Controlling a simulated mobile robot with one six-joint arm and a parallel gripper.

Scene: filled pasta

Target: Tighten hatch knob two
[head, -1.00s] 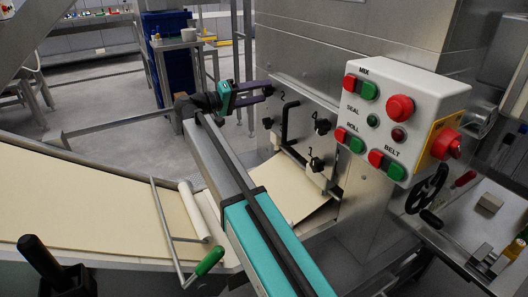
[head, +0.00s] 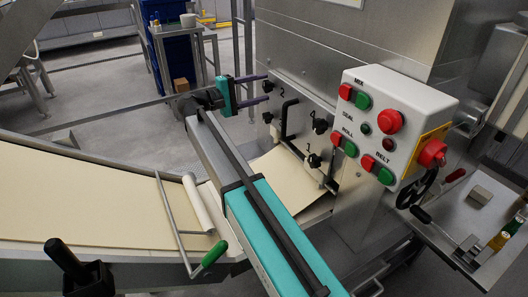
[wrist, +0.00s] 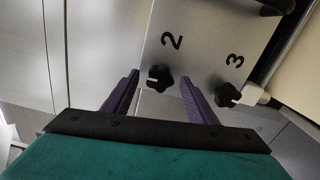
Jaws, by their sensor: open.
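Knob two (wrist: 160,78) is a black lobed knob with a white mark, beside the printed 2 on a steel hatch plate (head: 297,108). In the wrist view it shows in the gap between my two purple fingers, nearer the middle than either finger. My gripper (head: 266,87) is open, with its fingertips close to the plate by the 2 in the head view. I cannot tell how deep the knob sits between the fingers, and no contact shows. Knob two is hard to make out in the head view.
Knob three (wrist: 227,95) is just right of my right finger in the wrist view. A black handle (head: 288,120) and two other knobs (head: 320,125) are on the plate. A white control box (head: 395,125) juts out at right. A dough belt (head: 90,205) runs at left.

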